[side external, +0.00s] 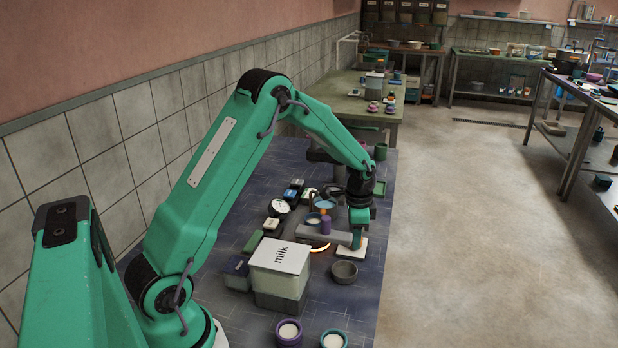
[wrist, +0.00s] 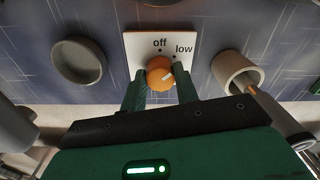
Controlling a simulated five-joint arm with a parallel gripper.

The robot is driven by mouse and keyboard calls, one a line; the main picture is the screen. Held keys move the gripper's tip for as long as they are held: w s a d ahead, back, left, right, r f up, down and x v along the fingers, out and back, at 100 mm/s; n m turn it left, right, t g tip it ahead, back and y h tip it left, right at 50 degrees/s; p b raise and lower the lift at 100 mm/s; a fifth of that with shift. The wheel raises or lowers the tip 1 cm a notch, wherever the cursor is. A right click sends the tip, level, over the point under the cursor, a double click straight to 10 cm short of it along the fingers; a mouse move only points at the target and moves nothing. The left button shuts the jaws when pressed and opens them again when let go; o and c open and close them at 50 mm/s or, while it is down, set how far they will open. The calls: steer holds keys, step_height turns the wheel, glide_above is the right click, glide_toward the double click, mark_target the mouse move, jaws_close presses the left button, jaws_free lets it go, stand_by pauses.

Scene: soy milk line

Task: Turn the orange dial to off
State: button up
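The orange dial (wrist: 160,72) sits on a white plate (wrist: 142,45) printed with "off" above the dial and "low" to its upper right. A pale mark on the dial points to the upper right, towards "low". My gripper (wrist: 160,76) has one green finger on each side of the dial, very close to it. I cannot tell whether both fingers press on it. In the side external view my gripper (side external: 356,240) reaches down to the white plate (side external: 345,252), and the dial is hidden there.
A grey bowl (wrist: 78,60) stands left of the plate and a cream-rimmed cup (wrist: 237,70) right of it in the wrist view. In the side external view a box marked "milk" (side external: 280,258) and a dark bowl (side external: 344,273) stand close by.

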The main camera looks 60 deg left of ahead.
steer(key=shift+n, duration=0.4)
steer(key=shift+c, duration=0.4)
steer(key=n, duration=0.9)
steer(key=shift+d, duration=0.1)
steer(key=o, duration=1)
step_height(320, 180, up, 8)
steer(key=shift+f, duration=0.25)
steer(key=shift+r, duration=0.2)
